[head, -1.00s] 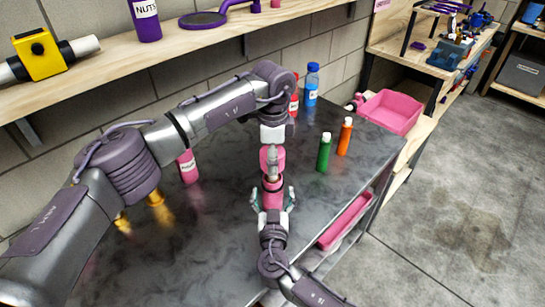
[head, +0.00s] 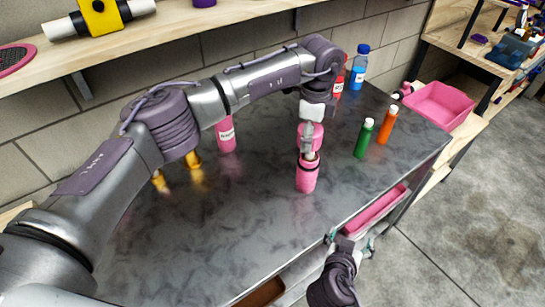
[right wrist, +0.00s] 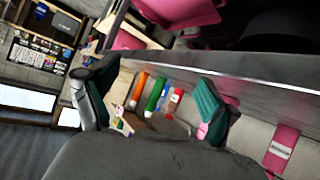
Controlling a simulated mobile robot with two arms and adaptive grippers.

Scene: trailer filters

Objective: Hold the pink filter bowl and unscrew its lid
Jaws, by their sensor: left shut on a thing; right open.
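The pink filter bowl (head: 307,180) stands upright on the grey metal table, with a dark ring near its top. Its pink lid (head: 303,134) is directly above it. My left gripper (head: 309,143) is shut on the lid from above, and its near finger covers part of it. I cannot tell whether lid and bowl still touch. My right gripper (head: 350,242) is open and empty, beyond the table's front edge and apart from the bowl. Its spread fingers also show in the right wrist view (right wrist: 152,100).
A green bottle (head: 363,138) and an orange bottle (head: 387,125) stand right of the bowl. A blue bottle (head: 358,68) stands behind, a labelled pink bottle (head: 226,135) to the left. A pink tray (head: 380,211) sits below the front edge. The table's front left is clear.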

